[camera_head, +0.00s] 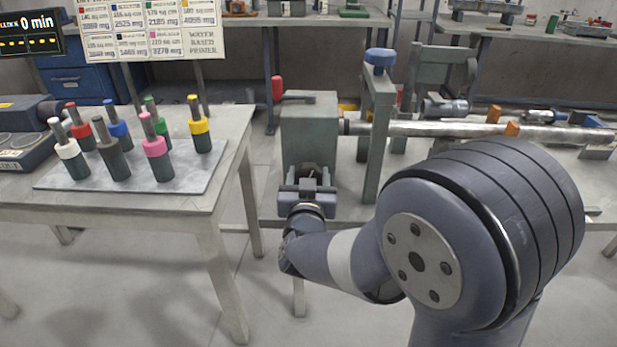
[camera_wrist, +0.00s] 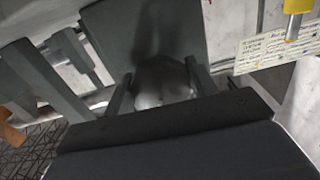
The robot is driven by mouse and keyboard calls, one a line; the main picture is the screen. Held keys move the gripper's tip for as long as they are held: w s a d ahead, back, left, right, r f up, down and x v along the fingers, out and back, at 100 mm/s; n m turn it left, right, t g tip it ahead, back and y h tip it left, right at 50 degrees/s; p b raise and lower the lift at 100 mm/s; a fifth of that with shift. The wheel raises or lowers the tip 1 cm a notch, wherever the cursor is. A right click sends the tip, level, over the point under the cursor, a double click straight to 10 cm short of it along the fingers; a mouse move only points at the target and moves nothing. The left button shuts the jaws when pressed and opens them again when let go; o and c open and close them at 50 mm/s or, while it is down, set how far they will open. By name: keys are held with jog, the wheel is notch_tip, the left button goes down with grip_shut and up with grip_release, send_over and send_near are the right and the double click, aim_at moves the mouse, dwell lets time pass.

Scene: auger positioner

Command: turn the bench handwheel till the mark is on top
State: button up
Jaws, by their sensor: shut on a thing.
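My gripper (camera_head: 308,187) is at the near face of the grey bench housing (camera_head: 310,118) in the head view. In the wrist view my two fingers (camera_wrist: 158,88) stand on either side of a rounded grey metal part, which looks like the bench handwheel (camera_wrist: 163,78). The gripper is shut on it. In the head view my gripper hides most of the handwheel, and no mark on it can be made out in either view.
A red-tipped lever (camera_head: 277,88) sticks out at the housing's upper left. A blue-knobbed post (camera_head: 379,130) and a long metal shaft (camera_head: 430,129) are to the right. A table (camera_head: 225,165) with several coloured tools on a plate (camera_head: 125,187) stands at left.

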jog(key=shift+f, duration=0.1)
jog(key=m+b, duration=0.3)
jog(key=shift+f, duration=0.1)
jog(key=m+b, duration=0.3)
jog(key=shift+m, duration=0.4)
jog(key=m+b, duration=0.2)
jog(key=m, duration=0.1)
jog(key=shift+a, duration=0.1)
jog(key=shift+r+m+b, duration=0.25)
jog(key=shift+m+b, duration=0.9)
jog(key=shift+m, duration=0.55)
jog(key=o, duration=1)
jog(key=shift+c, duration=0.2)
